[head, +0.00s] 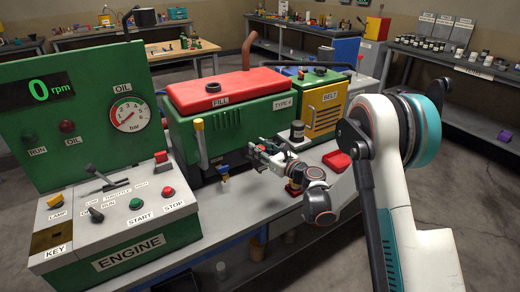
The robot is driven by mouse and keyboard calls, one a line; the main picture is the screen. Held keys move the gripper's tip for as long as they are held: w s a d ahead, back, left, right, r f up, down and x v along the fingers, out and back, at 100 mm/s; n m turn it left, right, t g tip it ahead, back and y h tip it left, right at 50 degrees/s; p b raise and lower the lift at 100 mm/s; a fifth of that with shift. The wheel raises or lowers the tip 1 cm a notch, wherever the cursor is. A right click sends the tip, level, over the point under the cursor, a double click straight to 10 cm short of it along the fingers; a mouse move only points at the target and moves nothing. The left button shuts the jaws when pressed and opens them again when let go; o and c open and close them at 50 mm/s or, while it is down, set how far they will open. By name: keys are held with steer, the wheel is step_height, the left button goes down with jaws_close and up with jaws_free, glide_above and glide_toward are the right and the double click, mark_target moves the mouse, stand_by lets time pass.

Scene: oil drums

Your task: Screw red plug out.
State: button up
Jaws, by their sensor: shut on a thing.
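The green engine (222,128) with a red top cover marked FILL stands on the bench. My gripper (253,152) is at the lower right part of its front side, with the fingers pointing left toward the engine block. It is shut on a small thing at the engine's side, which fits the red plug. The plug itself is hidden by the fingers and too small to make out. I cannot tell how far it is turned.
The control panel (100,215) fills the left front. My arm crosses the right side.

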steer(key=n+g+y, duration=0.3)
steer(key=n+g, duration=0.1)
steer(key=g, duration=0.1)
steer(key=shift+y, duration=0.3)
steer(key=shift+g, duration=0.4)
steer(key=n+g+y, duration=0.1)
steer(key=n+g, duration=0.1)
steer(key=shift+w+g, duration=0.1)
steer(key=shift+g, duration=0.2)
steer(key=n+g, duration=0.4)
steer(key=g, duration=0.2)
steer(key=shift+g, duration=0.3)
steer(key=o, duration=1.2)
steer(key=shift+y, duration=0.3)
